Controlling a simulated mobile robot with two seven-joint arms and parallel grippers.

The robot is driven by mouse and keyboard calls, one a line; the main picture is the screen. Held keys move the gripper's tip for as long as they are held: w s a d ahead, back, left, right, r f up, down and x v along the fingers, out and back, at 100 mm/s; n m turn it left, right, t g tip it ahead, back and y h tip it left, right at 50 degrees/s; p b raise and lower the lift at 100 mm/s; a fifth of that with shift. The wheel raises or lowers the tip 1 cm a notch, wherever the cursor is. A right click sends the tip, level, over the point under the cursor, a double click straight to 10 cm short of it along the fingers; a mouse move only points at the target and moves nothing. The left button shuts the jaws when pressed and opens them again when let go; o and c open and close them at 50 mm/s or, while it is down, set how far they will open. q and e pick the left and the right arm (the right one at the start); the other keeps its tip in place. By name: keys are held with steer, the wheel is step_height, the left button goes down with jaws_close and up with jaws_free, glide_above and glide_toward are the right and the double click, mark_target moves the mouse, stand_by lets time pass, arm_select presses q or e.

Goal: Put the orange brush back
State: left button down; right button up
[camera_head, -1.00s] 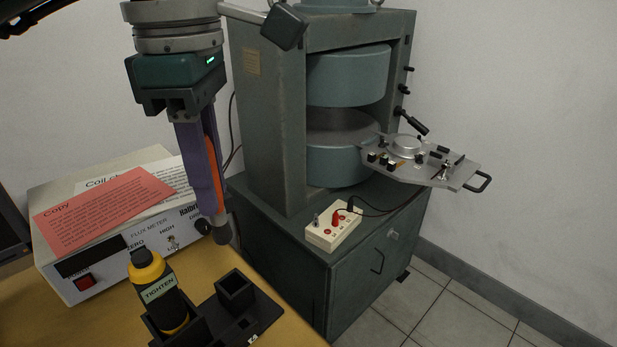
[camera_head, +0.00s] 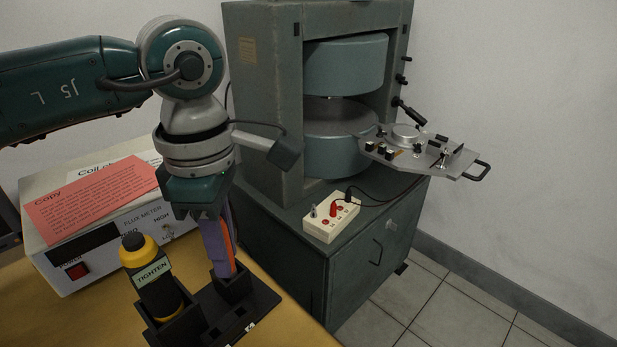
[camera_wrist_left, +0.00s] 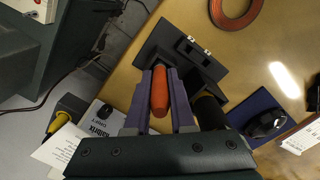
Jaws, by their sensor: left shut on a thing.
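The orange brush (camera_head: 230,244) stands nearly upright between the purple fingers of my left gripper (camera_head: 219,262). Its lower end is hidden at the square socket of the black holder (camera_head: 262,304), and it appears to be inside the socket walls. In the left wrist view the orange handle (camera_wrist_left: 160,88) lies between the two fingers, with the holder (camera_wrist_left: 207,66) beyond. My left gripper is shut on the brush. My right gripper is in neither view.
A black and yellow "TIGHTEN" screwdriver-like tool (camera_head: 154,276) stands in the neighbouring socket, close to my gripper. The flux meter (camera_head: 60,262) with a pink sheet (camera_head: 95,197) is behind. A cream box with plugs (camera_head: 331,219) sits on the magnet's cabinet (camera_head: 350,275).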

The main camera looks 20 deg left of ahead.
arm_select(q)
steer(key=shift+f, duration=0.2)
steer(key=c, duration=0.8)
jaws_free()
steer(key=shift+o, duration=0.2)
steer(key=shift+r, duration=0.25)
step_height(320, 180, up, 12)
steer(key=shift+p, duration=0.95)
